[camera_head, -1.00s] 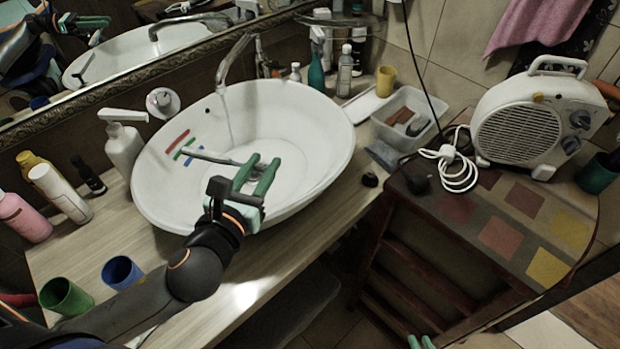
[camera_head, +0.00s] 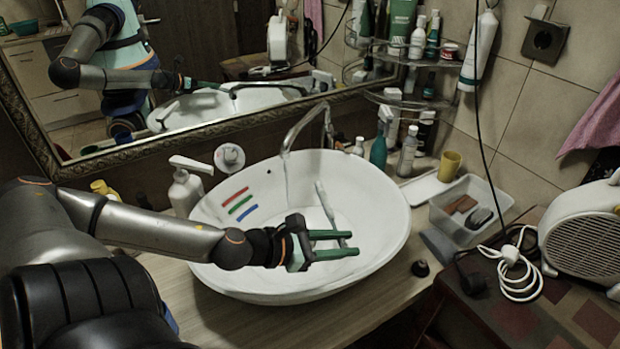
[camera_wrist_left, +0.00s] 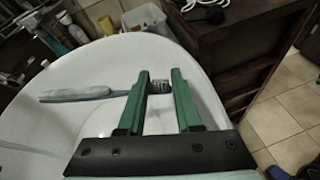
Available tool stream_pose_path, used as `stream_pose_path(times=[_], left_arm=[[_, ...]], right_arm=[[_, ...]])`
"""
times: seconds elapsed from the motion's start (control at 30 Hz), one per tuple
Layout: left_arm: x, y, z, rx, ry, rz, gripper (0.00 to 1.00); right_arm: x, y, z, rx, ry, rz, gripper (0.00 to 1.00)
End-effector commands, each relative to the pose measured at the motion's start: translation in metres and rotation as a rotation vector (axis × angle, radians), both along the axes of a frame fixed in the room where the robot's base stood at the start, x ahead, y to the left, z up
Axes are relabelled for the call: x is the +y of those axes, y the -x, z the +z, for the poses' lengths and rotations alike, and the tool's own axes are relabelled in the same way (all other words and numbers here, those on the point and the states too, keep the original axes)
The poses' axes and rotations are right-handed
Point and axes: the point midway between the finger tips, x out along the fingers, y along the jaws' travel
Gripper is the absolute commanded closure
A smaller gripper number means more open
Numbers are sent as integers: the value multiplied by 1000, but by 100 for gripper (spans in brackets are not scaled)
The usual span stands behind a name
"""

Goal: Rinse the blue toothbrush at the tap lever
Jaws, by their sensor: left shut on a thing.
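The toothbrush (camera_head: 325,202), pale grey-blue, is in the white basin (camera_head: 385,215). My left gripper (camera_head: 352,243) has its green fingers over the basin, shut on the toothbrush near its bristle end. In the left wrist view the toothbrush handle (camera_wrist_left: 75,94) points left and the bristles show between the fingers (camera_wrist_left: 159,80). In the head view the handle points up and back, towards the tap side. The metal tap (camera_head: 303,127) stands behind the basin, and a thin stream (camera_head: 286,172) seems to fall from its spout, left of the toothbrush. My right gripper is not in view.
Red, green (camera_head: 240,204) and blue bars show on the basin's left inner wall. A soap dispenser (camera_head: 187,188) stands left, bottles (camera_head: 379,150) and a yellow cup (camera_head: 450,166) behind right. A clear tray (camera_head: 470,210) and a fan heater (camera_head: 590,240) are at right.

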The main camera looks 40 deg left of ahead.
Motion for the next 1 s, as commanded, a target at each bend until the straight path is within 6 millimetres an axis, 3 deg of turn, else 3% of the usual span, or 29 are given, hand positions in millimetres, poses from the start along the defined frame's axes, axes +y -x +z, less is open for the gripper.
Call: stream_pose_path(times=[0.6, 1.0], left_arm=[[34, 44, -37, 34, -190, -444, 100], [51, 49, -43, 33, -213, -489, 100]], right_arm=[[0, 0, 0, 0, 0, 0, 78], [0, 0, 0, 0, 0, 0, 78]])
